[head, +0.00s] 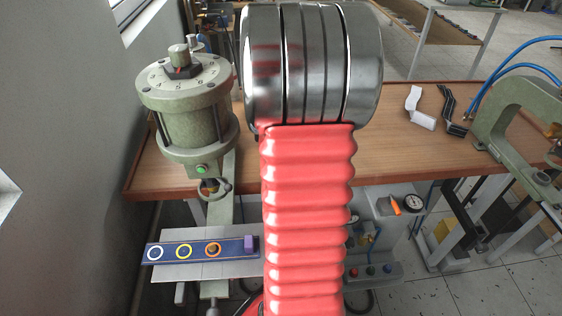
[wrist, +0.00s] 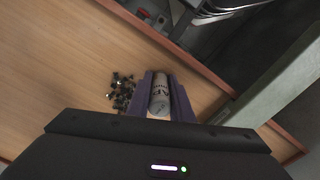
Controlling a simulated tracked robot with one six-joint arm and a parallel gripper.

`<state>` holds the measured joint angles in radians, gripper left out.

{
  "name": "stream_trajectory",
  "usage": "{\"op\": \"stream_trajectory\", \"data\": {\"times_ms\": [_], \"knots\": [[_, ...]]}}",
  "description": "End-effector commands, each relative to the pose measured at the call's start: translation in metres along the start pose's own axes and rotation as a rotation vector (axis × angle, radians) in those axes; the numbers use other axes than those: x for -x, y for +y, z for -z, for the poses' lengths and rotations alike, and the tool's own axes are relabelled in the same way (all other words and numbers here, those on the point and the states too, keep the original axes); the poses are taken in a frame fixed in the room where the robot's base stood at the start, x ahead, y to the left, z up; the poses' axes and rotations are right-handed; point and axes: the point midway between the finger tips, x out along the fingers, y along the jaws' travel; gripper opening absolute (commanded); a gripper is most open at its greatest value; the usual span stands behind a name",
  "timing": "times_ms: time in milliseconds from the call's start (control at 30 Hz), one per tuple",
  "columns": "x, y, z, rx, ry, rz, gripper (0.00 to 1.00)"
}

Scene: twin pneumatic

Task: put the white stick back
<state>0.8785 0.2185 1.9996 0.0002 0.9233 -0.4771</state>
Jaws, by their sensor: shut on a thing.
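A whitish cylinder with dark lettering (wrist: 160,100), which I take for the white stick, sits between the two purple fingers of my gripper (wrist: 161,84) in the wrist view. My gripper is shut on it, above or near the wooden bench; the gap to the bench cannot be told. In the head view my red arm hides the gripper and the stick. A blue strip (head: 171,252) there carries a white ring (head: 155,254), a yellow ring (head: 184,251) and an orange ring (head: 212,249) with a brown peg inside. The white ring looks empty.
A green cylinder machine (head: 190,100) stands at the bench's left, above the strip. A green C-shaped press (head: 515,110) with blue hoses is at right. White and black brackets lie on the wooden bench (head: 400,150). Small black parts (wrist: 122,92) lie beside my gripper.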

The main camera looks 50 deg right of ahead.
Motion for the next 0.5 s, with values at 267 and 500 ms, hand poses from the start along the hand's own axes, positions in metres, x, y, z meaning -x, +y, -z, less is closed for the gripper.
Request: {"op": "stream_trajectory", "data": {"times_ms": [267,500], "knots": [[-0.0004,-0.0003,0.0001,0.001,0.000,0.000,0.37],[-0.0001,-0.0004,0.0002,0.001,0.000,0.000,0.38]]}}
